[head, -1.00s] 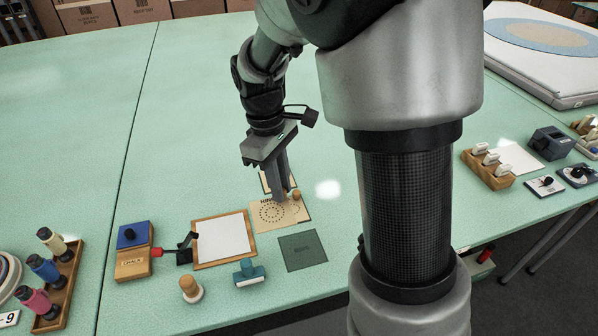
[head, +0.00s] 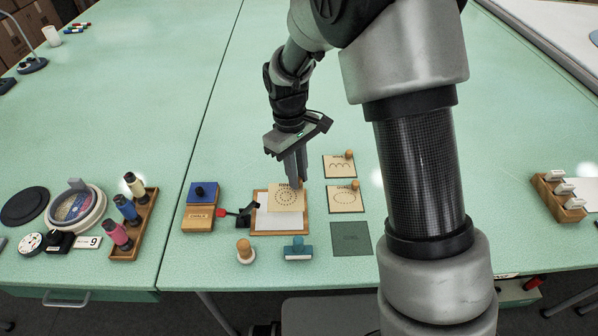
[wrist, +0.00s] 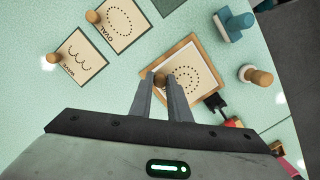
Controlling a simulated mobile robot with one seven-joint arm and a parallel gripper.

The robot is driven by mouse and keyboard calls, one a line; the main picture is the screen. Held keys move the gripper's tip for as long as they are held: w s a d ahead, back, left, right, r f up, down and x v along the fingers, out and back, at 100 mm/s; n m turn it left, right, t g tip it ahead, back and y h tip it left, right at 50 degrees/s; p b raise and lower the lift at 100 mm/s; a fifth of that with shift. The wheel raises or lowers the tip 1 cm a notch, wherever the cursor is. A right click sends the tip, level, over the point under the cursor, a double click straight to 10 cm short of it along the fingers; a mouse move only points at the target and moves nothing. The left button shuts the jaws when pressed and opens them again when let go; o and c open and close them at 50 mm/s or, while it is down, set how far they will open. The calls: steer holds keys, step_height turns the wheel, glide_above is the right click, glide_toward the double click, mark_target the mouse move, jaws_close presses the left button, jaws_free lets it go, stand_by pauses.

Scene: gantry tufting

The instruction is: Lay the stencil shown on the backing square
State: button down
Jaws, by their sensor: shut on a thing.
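My gripper (head: 292,182) is shut on the wooden knob (wrist: 160,79) of a tan stencil (head: 287,198) pierced with rings or a spiral of dots. The stencil also shows in the wrist view (wrist: 195,82). It is over the upper part of the white backing square (head: 280,222), which has a wooden frame (head: 306,228). The lower part of the white square stays bare in the head view. I cannot tell whether the stencil touches it. The fingers partly hide the stencil's knob edge.
To the right lie the wave stencil (head: 339,168), the oval stencil (head: 345,200) and a dark green square (head: 350,238). A teal stamp (head: 298,249) and a wooden-knobbed tool (head: 244,252) stand in front. A chalk box (head: 199,218) and a black clamp-like piece (head: 246,212) are left of the frame.

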steer(key=shift+a+f+b, duration=0.15)
steer(key=shift+f+b, duration=1.15)
steer(key=shift+f, duration=0.65)
steer(key=shift+a+f, duration=0.6)
steer(key=shift+a, duration=0.2)
steer(key=c, duration=1.6)
jaws_free()
steer(key=r, duration=0.5)
steer(key=w+a+r+p, duration=0.1)
steer(key=r, duration=0.5)
steer(key=r+p, duration=0.1)
steer(key=r, duration=0.5)
steer(key=shift+w+a+r, duration=0.2)
steer(key=shift+w, duration=0.05)
